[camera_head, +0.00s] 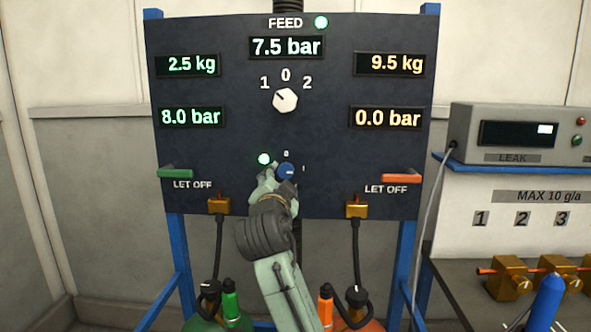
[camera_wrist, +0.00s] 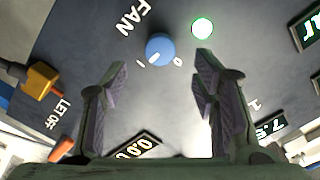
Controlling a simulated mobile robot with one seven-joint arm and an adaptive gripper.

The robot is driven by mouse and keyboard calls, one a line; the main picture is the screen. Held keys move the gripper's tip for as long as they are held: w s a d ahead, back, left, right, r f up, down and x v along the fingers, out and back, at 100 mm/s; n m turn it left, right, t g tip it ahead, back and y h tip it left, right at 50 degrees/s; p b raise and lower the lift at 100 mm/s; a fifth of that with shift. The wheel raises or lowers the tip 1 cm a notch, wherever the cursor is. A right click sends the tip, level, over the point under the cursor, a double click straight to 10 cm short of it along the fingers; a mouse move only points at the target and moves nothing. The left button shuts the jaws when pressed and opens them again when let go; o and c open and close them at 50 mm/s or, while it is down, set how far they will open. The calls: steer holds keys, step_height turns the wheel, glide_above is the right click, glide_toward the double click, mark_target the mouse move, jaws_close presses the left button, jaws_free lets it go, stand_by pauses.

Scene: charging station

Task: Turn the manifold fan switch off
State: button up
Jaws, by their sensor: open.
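The manifold fan switch is a small round blue knob (camera_wrist: 160,47) below the FAN lettering in the wrist view. Its white mark points toward the "I" label, away from the "0". It also shows on the lower middle of the dark panel in the head view, as a blue knob (camera_head: 287,171) partly covered by my gripper. My gripper (camera_wrist: 162,74) is open, with its two fingers apart and nothing between them. The knob appears just beyond the fingertips, between their lines; contact cannot be told. In the head view my gripper (camera_head: 275,182) is at the panel's lower middle.
A lit green lamp (camera_wrist: 203,28) is beside the knob. A white selector (camera_head: 285,100) above points toward 1. A green lever (camera_head: 175,173) and an orange lever (camera_head: 401,178) stick out at the sides. Brass fittings (camera_head: 219,206) with hoses are below. A leak meter (camera_head: 520,133) stands right.

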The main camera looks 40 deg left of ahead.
mark_target(285, 173)
steer(key=p+x, duration=0.2)
steer(key=x, duration=0.6)
steer(key=shift+w+a+p, duration=0.15)
steer(key=shift+w+p, duration=0.05)
steer(key=shift+p, duration=0.2)
steer(key=shift+c, duration=0.5)
steer(key=c, duration=1.1)
